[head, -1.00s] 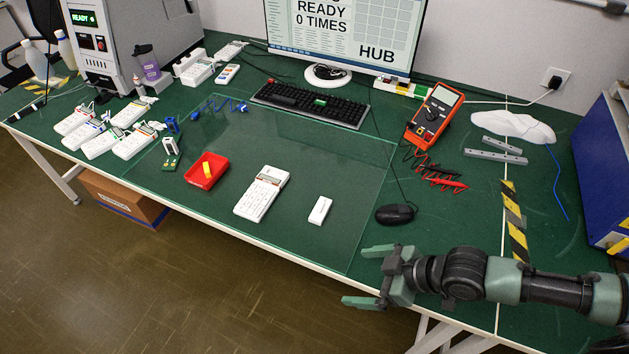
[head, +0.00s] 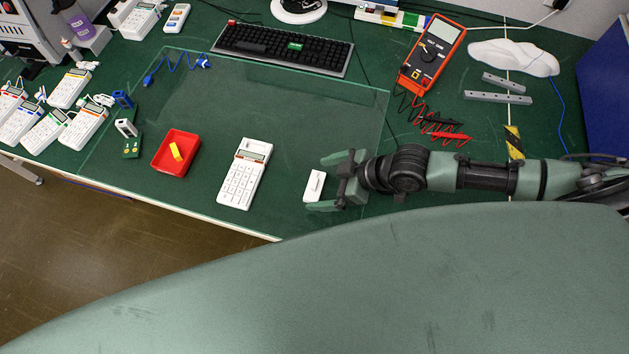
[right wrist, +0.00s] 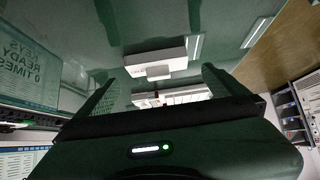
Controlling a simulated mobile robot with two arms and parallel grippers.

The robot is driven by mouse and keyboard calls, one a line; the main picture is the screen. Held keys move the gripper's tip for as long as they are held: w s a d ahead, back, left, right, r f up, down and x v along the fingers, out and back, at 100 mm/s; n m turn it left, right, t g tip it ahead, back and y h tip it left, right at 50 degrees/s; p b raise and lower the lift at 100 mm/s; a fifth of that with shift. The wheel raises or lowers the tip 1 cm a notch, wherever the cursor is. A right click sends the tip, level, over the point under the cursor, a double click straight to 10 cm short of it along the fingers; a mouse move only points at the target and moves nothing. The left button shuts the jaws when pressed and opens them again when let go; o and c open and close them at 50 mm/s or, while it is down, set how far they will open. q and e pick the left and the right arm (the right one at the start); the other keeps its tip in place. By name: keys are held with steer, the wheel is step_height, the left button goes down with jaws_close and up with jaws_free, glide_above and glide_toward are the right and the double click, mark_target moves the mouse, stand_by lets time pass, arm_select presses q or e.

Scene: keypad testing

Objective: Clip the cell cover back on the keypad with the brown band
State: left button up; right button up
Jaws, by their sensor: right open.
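The white keypad (head: 243,180) lies face up on the clear mat, with a small display at its far end and a thin brownish band just below it. The small white cell cover (head: 314,186) lies flat to its right, apart from it. My right gripper (head: 330,182) is open and low at the right side of the cover, its fingers pointing left past the cover's two ends. In the right wrist view, the cover (right wrist: 157,52) shows beyond and between the open fingers (right wrist: 158,88), with the keypad (right wrist: 172,99) behind it. My left gripper is not in view.
A red tray (head: 164,165) with a yellow piece is left of the keypad. Several other keypads (head: 45,132) stand at the far left. A black keyboard (head: 283,50) and an orange multimeter (head: 432,55) with leads are behind. The mat between keypad and keyboard is clear.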

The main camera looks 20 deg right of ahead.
mark_target(315, 183)
steer(key=x, duration=0.3)
steer(key=shift+w+a, duration=0.1)
steer(key=shift+w, duration=0.05)
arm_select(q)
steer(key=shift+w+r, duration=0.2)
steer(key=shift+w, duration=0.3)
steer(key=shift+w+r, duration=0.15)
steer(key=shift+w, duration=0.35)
arm_select(e)
steer(key=c, duration=1.5)
steer(key=shift+r, duration=0.15)
